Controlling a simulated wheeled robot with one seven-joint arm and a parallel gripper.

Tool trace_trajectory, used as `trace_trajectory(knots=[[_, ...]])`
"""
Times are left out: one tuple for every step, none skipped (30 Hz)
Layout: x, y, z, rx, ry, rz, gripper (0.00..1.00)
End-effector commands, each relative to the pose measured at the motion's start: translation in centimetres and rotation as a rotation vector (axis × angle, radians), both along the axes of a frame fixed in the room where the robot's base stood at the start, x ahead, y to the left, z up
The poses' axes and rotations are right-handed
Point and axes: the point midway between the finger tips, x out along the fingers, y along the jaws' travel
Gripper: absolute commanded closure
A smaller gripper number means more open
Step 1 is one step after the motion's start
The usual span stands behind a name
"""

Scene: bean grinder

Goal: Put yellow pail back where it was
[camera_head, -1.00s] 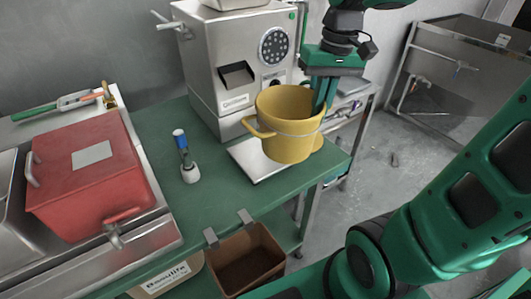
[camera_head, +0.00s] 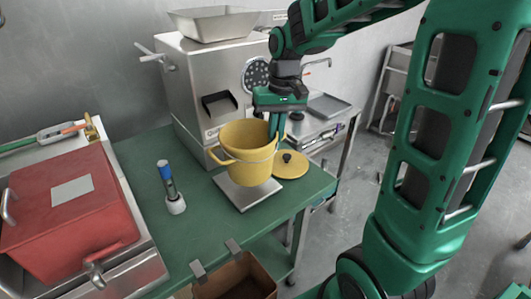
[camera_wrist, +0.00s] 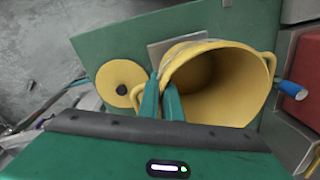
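The yellow pail (camera_head: 245,165) is upright with its open mouth up, over the flat metal plate (camera_head: 228,190) on the green table. Whether its bottom touches the plate is unclear. My gripper (camera_head: 273,134) is at the pail's right side, fingers pointing down at the rim by one side handle. In the wrist view my gripper (camera_wrist: 162,90) has its fingers close together on the rim of the pail (camera_wrist: 235,90), which looks empty. The plate (camera_wrist: 160,50) shows partly behind the pail.
A yellow lid (camera_head: 291,164) with a dark knob lies right of the pail. The steel grinder (camera_head: 205,75) stands close behind. A blue-topped tool (camera_head: 170,185) stands left, beside a red box (camera_head: 65,215). A brown bin (camera_head: 235,280) hangs at the front edge.

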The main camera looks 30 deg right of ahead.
Motion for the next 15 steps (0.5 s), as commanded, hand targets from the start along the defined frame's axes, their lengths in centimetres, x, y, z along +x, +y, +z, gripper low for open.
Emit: trace_trajectory(knots=[[0.8, 0.2, -0.4, 0.0, 0.001, 0.001, 1.0], [1.1, 0.3, -0.6, 0.0, 0.0, 0.001, 1.0], [1.4, 0.4, -0.8, 0.0, 0.0, 0.001, 1.0], [1.6, 0.4, -1.0, 0.0, 0.0, 0.0, 1.0], [1.8, 0.5, -1.1, 0.0, 0.0, 0.0, 1.0], [2.0, 0.5, -1.2, 0.0, 0.0, 0.0, 1.0], [2.0, 0.5, -1.3, 0.0, -0.001, 0.0, 1.0], [2.1, 0.6, -1.4, 0.0, 0.0, 0.0, 1.0], [2.1, 0.6, -1.8, 0.0, 0.0, -0.001, 1.0], [2.1, 0.6, -2.1, 0.0, 0.0, -0.001, 1.0], [2.1, 0.6, -2.6, 0.0, 0.002, 0.0, 1.0], [2.1, 0.6, -3.2, 0.0, 0.002, 0.0, 1.0], [2.0, 0.6, -3.6, 0.0, 0.002, 0.0, 1.0], [2.0, 0.6, -4.0, 0.001, 0.003, 0.0, 1.0], [2.0, 0.6, -4.5, 0.0, 0.001, 0.0, 1.0]])
